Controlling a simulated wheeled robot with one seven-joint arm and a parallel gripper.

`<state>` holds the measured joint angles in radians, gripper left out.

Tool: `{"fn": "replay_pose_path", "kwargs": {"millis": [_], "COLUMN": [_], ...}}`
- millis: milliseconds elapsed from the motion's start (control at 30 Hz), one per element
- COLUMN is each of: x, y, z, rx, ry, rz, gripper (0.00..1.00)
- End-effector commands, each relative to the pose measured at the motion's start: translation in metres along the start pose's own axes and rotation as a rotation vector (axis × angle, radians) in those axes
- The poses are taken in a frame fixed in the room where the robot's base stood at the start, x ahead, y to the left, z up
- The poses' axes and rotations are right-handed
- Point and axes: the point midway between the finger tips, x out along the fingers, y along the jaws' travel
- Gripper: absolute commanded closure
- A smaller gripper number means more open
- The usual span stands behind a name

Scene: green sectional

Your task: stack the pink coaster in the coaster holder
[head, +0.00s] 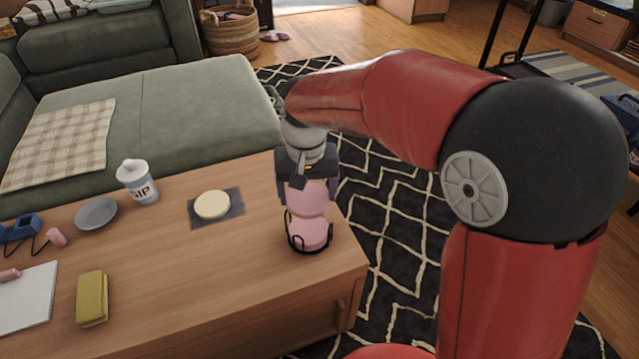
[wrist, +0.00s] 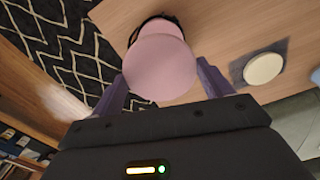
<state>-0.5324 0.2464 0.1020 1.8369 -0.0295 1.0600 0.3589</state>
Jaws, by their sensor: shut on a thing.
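A round pink coaster (head: 307,203) is between the two fingers of my gripper (head: 308,190), which is shut on it. It also shows large in the wrist view (wrist: 160,68). The coaster holder (head: 310,250), a black wire stand, is on the wooden table near its right front corner. Another pink round coaster (head: 309,234) sits in the holder. My gripper holds its coaster directly above the holder, close to it. The held coaster overlaps the holder in the wrist view, so the exact gap between them cannot be told.
A cream disc (head: 212,205) lies on a dark square mat (head: 232,203) left of the holder. A white cup (head: 138,182), grey dish (head: 96,213) and yellow sponge-like block (head: 92,298) are farther left. The table's right edge is close beside the holder.

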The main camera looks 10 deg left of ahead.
Motion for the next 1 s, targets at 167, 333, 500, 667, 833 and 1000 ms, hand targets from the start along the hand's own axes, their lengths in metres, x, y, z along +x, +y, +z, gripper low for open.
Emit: {"fn": "replay_pose_path", "kwargs": {"millis": [167, 333, 500, 667, 833, 1000], "x": [0.006, 0.016, 0.030, 0.043, 0.055, 0.069], "y": [-0.001, -0.001, -0.001, -0.001, -0.001, -0.001], "z": [0.000, 0.000, 0.000, 0.000, 0.000, 0.000], "rx": [-0.003, -0.002, -0.002, -0.002, -0.002, -0.001], "ry": [0.000, -0.001, -0.001, 0.000, 0.000, 0.000], "rz": [0.000, 0.000, 0.000, 0.000, 0.000, 0.000], "gripper": [0.46, 0.46, 0.46, 0.46, 0.46, 0.46]}}
